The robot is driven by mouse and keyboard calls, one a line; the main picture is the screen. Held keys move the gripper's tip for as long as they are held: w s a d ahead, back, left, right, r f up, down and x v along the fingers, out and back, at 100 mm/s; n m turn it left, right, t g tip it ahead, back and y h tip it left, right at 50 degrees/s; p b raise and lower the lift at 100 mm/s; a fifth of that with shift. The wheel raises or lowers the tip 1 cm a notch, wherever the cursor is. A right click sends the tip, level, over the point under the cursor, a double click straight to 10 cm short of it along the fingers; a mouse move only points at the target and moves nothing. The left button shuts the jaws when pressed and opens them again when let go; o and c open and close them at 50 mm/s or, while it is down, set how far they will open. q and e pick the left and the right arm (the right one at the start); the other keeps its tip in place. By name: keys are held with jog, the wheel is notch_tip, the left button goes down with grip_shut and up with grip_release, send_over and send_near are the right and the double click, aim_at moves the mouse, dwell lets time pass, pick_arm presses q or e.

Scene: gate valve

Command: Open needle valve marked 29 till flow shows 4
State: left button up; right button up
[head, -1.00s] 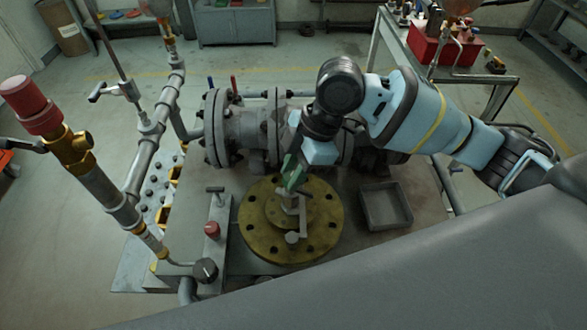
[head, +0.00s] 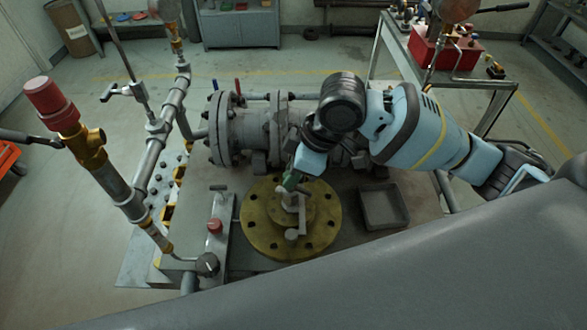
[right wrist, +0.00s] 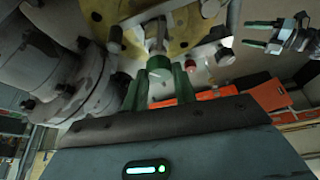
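A grey valve fitting (head: 291,202) with a small side handle stands on a round brass flange (head: 262,240) on the bench. My right gripper (head: 290,182) points down at the top of this fitting, its green fingers partly hidden by my wrist. In the right wrist view its fingers (right wrist: 160,88) are apart, with a greenish round part between or just beyond them; whether they touch it, I cannot tell. My left gripper (right wrist: 262,34) shows in the right wrist view, open and empty. No number 29 or flow reading is legible.
A T-handle (head: 218,187) and red knob (head: 215,225) stand left of the flange. A grey tray (head: 383,208) lies to its right. A large flanged pipe (head: 243,135) lies behind. Tall piping with a red cap (head: 42,97) rises at left.

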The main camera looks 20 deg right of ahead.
jog(key=o, duration=0.5)
jog(key=shift+v, duration=3.85)
